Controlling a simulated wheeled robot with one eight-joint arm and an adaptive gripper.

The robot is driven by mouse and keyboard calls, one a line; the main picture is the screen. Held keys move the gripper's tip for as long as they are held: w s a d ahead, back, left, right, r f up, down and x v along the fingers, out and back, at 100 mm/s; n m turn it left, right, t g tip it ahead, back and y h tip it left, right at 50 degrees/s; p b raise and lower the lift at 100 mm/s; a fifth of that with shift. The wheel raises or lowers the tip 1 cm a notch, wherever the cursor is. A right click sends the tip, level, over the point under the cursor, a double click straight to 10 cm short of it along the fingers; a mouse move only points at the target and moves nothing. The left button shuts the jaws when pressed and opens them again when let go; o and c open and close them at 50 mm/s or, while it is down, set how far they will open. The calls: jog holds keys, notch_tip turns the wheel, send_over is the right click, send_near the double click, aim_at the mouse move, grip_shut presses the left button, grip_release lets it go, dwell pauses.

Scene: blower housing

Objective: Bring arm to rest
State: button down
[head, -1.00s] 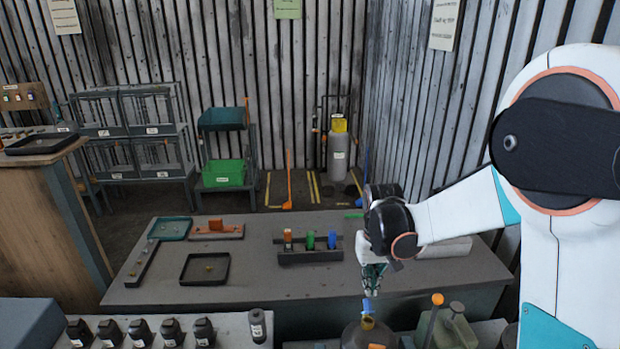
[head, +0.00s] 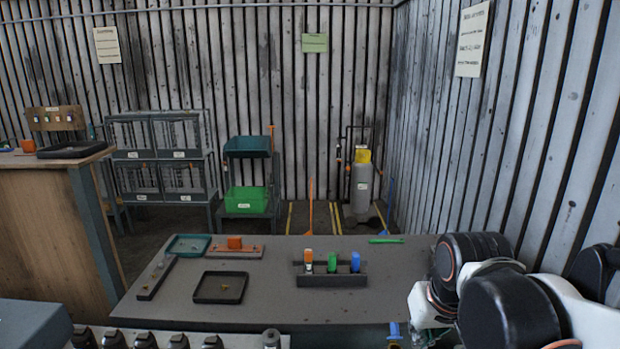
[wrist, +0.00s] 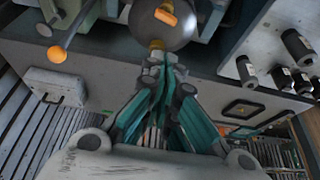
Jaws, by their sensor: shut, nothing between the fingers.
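My gripper (wrist: 160,72) shows in the wrist view with its teal and grey fingers together and nothing between them. Its tips lie in front of a dark round vessel with a brass neck (wrist: 156,45) and an orange tag (wrist: 165,17); whether they touch cannot be told. In the head view my arm is folded low at the right, beside the right end of the grey table, and the fingers are mostly hidden at the bottom edge.
The grey table (head: 280,262) carries a rack (head: 332,280) with orange, green and blue tools, a black tray (head: 220,287) and a teal tray (head: 188,246). Several black bottles (head: 145,341) line the near bench. In the wrist view an orange knob (wrist: 56,54) stands at left.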

jog(key=s+f+t+b, duration=0.2)
jog(key=s+f+b, duration=0.2)
jog(key=s, duration=0.4)
jog(key=shift+s+f+t+b, duration=0.35)
jog(key=shift+f+t+b, duration=0.05)
jog(key=shift+b, duration=0.2)
